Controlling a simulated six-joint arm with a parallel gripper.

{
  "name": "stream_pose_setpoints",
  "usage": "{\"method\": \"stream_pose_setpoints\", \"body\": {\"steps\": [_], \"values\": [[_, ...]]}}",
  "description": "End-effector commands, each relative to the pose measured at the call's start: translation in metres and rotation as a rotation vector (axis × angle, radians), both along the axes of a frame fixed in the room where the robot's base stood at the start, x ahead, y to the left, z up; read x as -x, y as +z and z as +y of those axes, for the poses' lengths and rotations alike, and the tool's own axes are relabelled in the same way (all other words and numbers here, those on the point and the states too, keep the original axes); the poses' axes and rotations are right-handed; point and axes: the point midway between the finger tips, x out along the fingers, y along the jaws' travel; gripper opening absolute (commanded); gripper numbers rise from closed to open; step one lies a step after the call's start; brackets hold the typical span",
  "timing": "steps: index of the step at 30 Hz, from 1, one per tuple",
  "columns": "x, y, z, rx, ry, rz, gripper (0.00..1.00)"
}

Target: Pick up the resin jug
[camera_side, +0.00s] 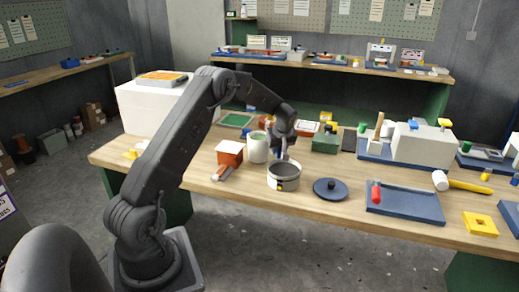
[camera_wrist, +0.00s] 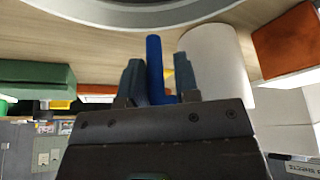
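A white cylindrical vessel (camera_side: 258,148), which looks like the resin jug, stands upright on the wooden bench just left of my gripper. In the wrist view the white vessel (camera_wrist: 222,62) is right of the fingers, with an upright blue bar (camera_wrist: 155,62), seemingly its handle, beside it. My gripper (camera_side: 283,153) points down beside the vessel. In the wrist view my gripper (camera_wrist: 158,78) is open, with the blue bar between its fingers. A gap shows on the bar's right; contact on its left is unclear. The handle's lower part is hidden.
A grey pot (camera_side: 283,180) stands close in front of my gripper, with a dark lid (camera_side: 331,188) to its right. A green box (camera_side: 325,142) is at right, and a blue tray (camera_side: 405,203) lies farther right.

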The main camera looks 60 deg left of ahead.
Motion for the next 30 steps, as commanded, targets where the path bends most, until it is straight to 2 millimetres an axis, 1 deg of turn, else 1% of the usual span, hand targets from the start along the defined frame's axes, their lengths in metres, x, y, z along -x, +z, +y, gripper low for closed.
{"method": "stream_pose_setpoints", "body": {"steps": [1, 5, 6, 20, 23, 26, 30], "values": [[0.0, 0.001, 0.0, -0.002, 0.0, -0.001, 0.13], [0.0, 0.001, 0.0, -0.002, -0.001, -0.002, 0.01], [-0.001, 0.001, 0.0, -0.002, -0.001, -0.002, 0.0], [-0.002, 0.006, 0.001, -0.006, -0.002, -0.007, 0.0], [-0.002, 0.015, 0.001, -0.007, -0.002, -0.007, 0.0], [-0.002, 0.032, 0.001, -0.007, -0.001, -0.009, 0.0], [-0.002, 0.059, 0.001, -0.008, 0.0, -0.01, 0.0]]}}
